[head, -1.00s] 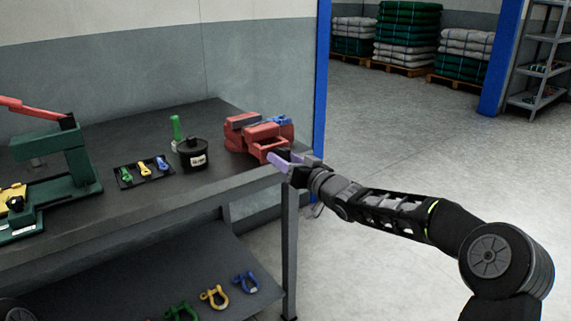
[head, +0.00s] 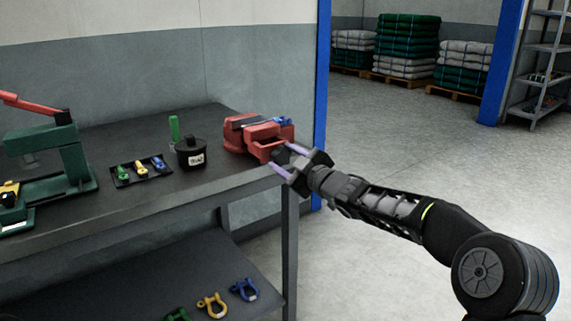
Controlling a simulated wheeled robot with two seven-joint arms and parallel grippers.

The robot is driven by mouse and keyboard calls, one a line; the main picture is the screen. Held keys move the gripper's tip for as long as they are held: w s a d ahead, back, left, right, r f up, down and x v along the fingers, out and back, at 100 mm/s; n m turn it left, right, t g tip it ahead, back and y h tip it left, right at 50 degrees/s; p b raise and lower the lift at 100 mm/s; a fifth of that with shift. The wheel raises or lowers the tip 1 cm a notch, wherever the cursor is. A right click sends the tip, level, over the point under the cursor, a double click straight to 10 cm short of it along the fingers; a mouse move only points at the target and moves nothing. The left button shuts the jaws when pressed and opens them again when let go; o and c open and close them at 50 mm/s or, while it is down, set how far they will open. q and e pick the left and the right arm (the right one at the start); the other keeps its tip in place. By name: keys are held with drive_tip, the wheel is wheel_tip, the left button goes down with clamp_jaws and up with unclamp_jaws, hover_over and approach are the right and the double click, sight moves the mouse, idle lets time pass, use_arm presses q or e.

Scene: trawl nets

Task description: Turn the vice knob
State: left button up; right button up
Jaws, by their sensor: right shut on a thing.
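The red vice (head: 258,134) is at the right end of the dark workbench, with its front end facing my right arm. My right gripper (head: 282,161), with purple fingers, is at the vice's front end near the bench edge. It is shut on the vice knob, which is mostly hidden by the fingers and the gripper body. My left gripper is not in view.
A black labelled pot (head: 191,153), a green bottle (head: 174,129) and a tray of small shackles (head: 142,170) stand left of the vice on the workbench (head: 130,213). A green press (head: 52,160) is further left. Larger shackles (head: 212,304) lie on the lower shelf.

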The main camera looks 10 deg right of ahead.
drive_tip(key=n+b, duration=0.2)
drive_tip(key=n, duration=0.2)
drive_tip(key=shift+n, duration=0.3)
drive_tip(key=n+b, duration=0.3)
drive_tip(key=n, duration=0.3)
drive_tip(key=n+b, duration=0.3)
drive_tip(key=n, duration=0.3)
drive_tip(key=shift+n, duration=0.4)
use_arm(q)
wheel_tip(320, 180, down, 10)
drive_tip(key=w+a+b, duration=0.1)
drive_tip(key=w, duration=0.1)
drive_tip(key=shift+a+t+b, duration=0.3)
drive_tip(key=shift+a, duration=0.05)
use_arm(e)
drive_tip(key=shift+r+n, duration=0.15)
drive_tip(key=shift+n, duration=1.65)
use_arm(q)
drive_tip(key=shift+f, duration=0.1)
use_arm(e)
drive_tip(key=o, duration=1.4)
drive_tip(key=shift+w, duration=0.1)
drive_tip(key=shift+c, duration=0.2)
drive_tip(key=shift+f, duration=0.2)
